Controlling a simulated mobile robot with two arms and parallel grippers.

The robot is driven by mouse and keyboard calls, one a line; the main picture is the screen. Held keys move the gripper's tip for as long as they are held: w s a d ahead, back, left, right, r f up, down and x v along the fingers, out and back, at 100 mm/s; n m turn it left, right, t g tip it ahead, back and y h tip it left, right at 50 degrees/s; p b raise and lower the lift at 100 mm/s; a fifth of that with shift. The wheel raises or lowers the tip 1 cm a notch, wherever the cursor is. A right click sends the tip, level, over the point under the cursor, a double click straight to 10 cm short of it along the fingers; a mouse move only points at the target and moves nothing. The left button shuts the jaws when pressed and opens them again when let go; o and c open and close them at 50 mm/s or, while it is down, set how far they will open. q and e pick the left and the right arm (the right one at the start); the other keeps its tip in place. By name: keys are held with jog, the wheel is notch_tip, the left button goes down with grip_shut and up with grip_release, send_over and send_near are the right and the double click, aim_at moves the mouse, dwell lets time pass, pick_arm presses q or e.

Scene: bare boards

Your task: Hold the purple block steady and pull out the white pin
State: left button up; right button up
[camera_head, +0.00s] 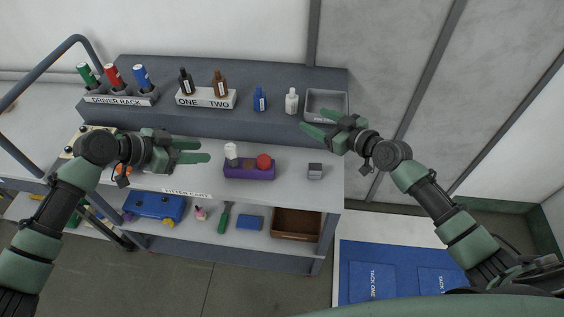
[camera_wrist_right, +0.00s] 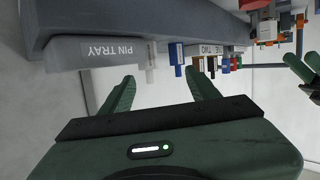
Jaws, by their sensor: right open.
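The purple block (camera_head: 249,173) sits on the middle shelf of the cart. The white pin (camera_head: 231,151) stands upright in its left end, and a red round-topped pin (camera_head: 264,161) is at its right end. My left gripper (camera_head: 203,151) is open and empty, to the left of the block and apart from it. My right gripper (camera_head: 308,121) is open and empty, up and to the right of the block, in front of the pin tray (camera_head: 345,105). Its two fingers also show spread in the right wrist view (camera_wrist_right: 160,80), where the tray's label reads PIN TRAY.
The upper ledge holds a driver rack (camera_head: 120,98), a ONE/TWO bottle stand (camera_head: 207,98), a blue bottle (camera_head: 260,99) and a white bottle (camera_head: 291,101). A small grey block (camera_head: 315,171) stands right of the purple block. The shelf between them is clear.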

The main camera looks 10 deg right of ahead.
jog(key=s+a+f+n+g+y, duration=0.2)
jog(key=s+a+f, duration=0.1)
jog(key=a, duration=0.5)
jog(key=g, duration=0.1)
send_near(263, 159)
jog(key=w+a, duration=0.1)
jog(key=w, duration=0.2)
jog(key=shift+s+a+f, duration=0.2)
jog(key=shift+a+f, duration=0.3)
jog(key=shift+f, duration=0.05)
jog(key=x, duration=0.7)
jog(key=shift+a+f, duration=0.15)
grip_shut()
jog(key=shift+c, duration=0.9)
grip_release()
jog(key=shift+c, duration=0.3)
